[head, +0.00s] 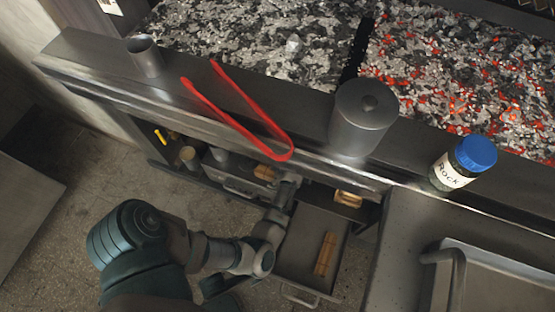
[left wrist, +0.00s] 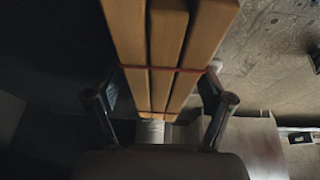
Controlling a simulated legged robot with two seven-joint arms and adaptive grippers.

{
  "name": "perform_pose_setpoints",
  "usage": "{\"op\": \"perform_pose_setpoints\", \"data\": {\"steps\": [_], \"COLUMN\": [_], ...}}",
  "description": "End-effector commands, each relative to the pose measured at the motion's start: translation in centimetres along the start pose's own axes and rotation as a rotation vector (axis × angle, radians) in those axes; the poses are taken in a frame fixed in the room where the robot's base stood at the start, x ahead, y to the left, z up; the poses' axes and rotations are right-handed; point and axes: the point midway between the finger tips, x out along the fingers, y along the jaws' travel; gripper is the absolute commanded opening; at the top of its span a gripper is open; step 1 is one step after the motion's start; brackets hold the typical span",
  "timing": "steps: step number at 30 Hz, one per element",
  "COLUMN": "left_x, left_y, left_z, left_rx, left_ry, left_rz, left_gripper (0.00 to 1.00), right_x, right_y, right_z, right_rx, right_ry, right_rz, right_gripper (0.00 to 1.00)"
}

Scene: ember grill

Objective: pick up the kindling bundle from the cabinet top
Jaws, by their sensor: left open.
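In the left wrist view the kindling bundle (left wrist: 168,38), pale wooden sticks tied with a thin red band, lies lengthwise between the two fingers of my left gripper (left wrist: 160,92). The fingers stand apart, one on each side of it, and I see no firm closing on it. In the head view my left gripper (head: 286,188) is at the cabinet front below the grill ledge. Small wooden pieces (head: 265,173) show just left of it; I cannot tell for sure that they are the same bundle. My right gripper is in neither view.
An open drawer (head: 291,262) holding wooden sticks (head: 325,253) is right of my forearm. Another wooden item (head: 348,198) lies above it. On the ledge are red tongs (head: 240,115), a grey canister (head: 362,118), a cup (head: 146,56) and a blue-capped jar (head: 463,163). Hot coals glow behind.

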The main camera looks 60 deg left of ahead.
Motion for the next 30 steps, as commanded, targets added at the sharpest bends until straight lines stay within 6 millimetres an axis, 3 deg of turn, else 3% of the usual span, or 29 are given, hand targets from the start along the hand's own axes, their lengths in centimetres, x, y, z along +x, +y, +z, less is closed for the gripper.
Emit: {"op": "perform_pose_setpoints", "data": {"steps": [15, 17, 24, 30], "left_x": [0.23, 0.26, 0.30, 0.35], "left_y": [-0.08, -0.07, -0.07, -0.09], "left_z": [0.19, 0.18, 0.17, 0.18], "left_rx": [0.000, 0.000, 0.000, 0.000], "left_ry": [0.002, 0.002, 0.001, 0.002], "left_rz": [0.002, 0.001, 0.001, 0.001], "left_gripper": [0.81, 0.68, 0.08, 0.08], "right_x": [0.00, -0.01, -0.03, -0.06], "right_y": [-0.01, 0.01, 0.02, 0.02], "right_z": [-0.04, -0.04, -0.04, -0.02], "right_rx": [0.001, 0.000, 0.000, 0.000], "right_ry": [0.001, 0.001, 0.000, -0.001], "right_rz": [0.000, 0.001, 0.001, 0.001], "right_gripper": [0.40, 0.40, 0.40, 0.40]}}
